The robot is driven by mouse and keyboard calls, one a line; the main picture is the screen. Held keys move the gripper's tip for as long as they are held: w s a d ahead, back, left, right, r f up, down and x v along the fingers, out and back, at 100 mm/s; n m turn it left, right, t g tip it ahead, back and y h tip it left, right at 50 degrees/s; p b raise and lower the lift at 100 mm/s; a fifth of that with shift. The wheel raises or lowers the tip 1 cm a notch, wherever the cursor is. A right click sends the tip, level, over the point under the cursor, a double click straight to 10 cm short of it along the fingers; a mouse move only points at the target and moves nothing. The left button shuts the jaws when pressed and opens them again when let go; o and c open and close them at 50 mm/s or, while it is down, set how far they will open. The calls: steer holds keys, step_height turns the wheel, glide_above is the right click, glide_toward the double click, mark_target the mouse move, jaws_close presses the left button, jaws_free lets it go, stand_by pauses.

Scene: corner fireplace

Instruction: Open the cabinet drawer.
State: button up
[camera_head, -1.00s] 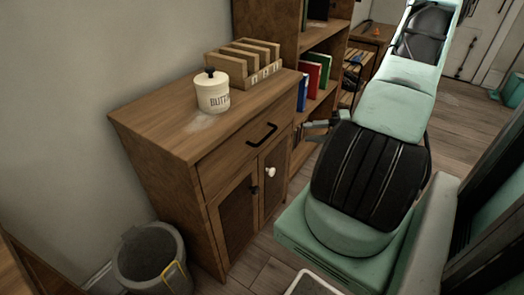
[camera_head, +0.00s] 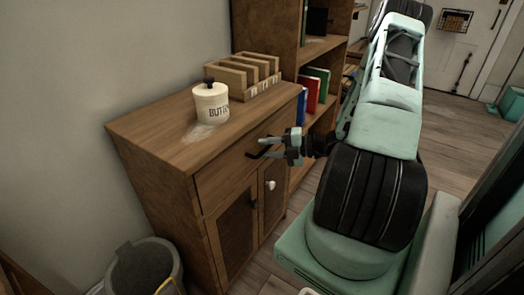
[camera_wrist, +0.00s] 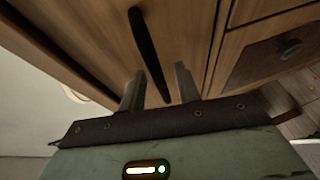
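The wooden cabinet (camera_head: 160,130) stands against the wall. Its top drawer (camera_head: 222,168) is closed, with its front flush. The dark bar handle (camera_wrist: 149,50) runs steeply down the wrist view, and its lower end lies between my fingers as seen there. My gripper (camera_head: 274,147) is in front of the drawer at the handle, hiding part of it in the head view. In the wrist view my gripper (camera_wrist: 160,88) is open, with one finger on each side of the handle. I cannot tell whether either finger touches it.
A white lidded pot (camera_head: 211,103) and a wooden divided rack (camera_head: 243,76) stand on the cabinet top. Two doors with knobs are below the drawer. A grey bin (camera_head: 145,268) stands at the cabinet's front left. A bookshelf (camera_head: 318,50) adjoins it on the right.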

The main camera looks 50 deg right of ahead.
steer(key=shift+x, duration=1.15)
jaws_close()
steer(key=s+d+p, duration=0.1)
steer(key=s+p, duration=0.7)
steer(key=s, duration=1.2)
steer(key=shift+d, duration=0.35)
jaws_free()
steer(key=shift+s, duration=0.15)
steer(key=v, duration=1.7)
steer(key=shift+d, duration=0.2)
